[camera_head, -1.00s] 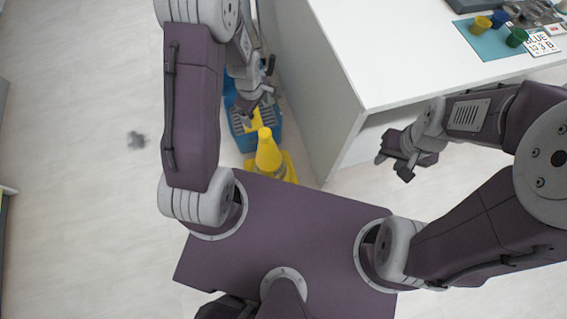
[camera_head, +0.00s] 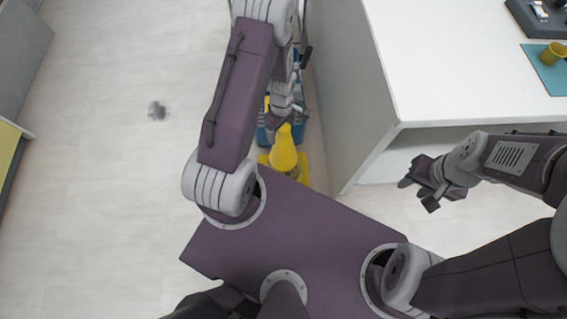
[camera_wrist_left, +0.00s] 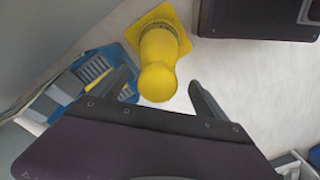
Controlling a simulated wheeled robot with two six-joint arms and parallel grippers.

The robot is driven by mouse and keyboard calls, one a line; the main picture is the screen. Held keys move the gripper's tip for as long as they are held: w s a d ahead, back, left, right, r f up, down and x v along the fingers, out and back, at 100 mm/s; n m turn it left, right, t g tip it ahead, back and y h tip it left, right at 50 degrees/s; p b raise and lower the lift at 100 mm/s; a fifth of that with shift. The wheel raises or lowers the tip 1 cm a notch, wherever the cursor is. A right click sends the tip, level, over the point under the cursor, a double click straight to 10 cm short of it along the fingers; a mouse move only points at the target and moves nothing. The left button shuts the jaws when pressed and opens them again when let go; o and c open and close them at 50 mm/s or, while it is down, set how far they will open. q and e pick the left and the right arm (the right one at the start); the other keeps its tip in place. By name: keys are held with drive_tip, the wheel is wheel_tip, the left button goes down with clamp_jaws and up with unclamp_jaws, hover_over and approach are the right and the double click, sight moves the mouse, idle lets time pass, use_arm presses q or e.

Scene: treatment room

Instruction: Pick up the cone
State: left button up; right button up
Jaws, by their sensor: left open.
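The yellow cone (camera_head: 285,150) stands on the floor on its square base, just beyond my purple base. In the left wrist view the cone (camera_wrist_left: 158,55) shows from above, its rounded tip toward the camera. My left gripper (camera_head: 290,112) is at the cone's far side in the head view, above the floor. In the wrist view its two fingers are spread, with the cone's tip showing between them; I cannot tell whether they touch it. My right gripper (camera_head: 420,188) is empty, its fingers apart, in front of the white desk, away from the cone.
A blue bucket-like item (camera_wrist_left: 105,62) with grey and yellow parts stands right beside the cone. The white desk (camera_head: 440,60) rises close on the right, with a yellow cup (camera_head: 552,53) on it. Open floor (camera_head: 110,200) lies to the left.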

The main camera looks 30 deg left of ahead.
use_arm(q)
drive_tip(key=f+b, duration=0.1)
drive_tip(key=f, duration=0.1)
drive_tip(key=f+b, duration=0.1)
drive_tip(key=f, duration=0.2)
drive_tip(key=shift+w+d+f, duration=0.1)
drive_tip(key=shift+d+f, duration=0.05)
drive_tip(key=shift+d, duration=0.05)
drive_tip(key=shift+f, duration=0.1)
drive_tip(key=shift+c, duration=0.9)
drive_tip(key=c, duration=1.2)
drive_tip(key=shift+c, duration=0.2)
drive_tip(key=shift+r, duration=0.25)
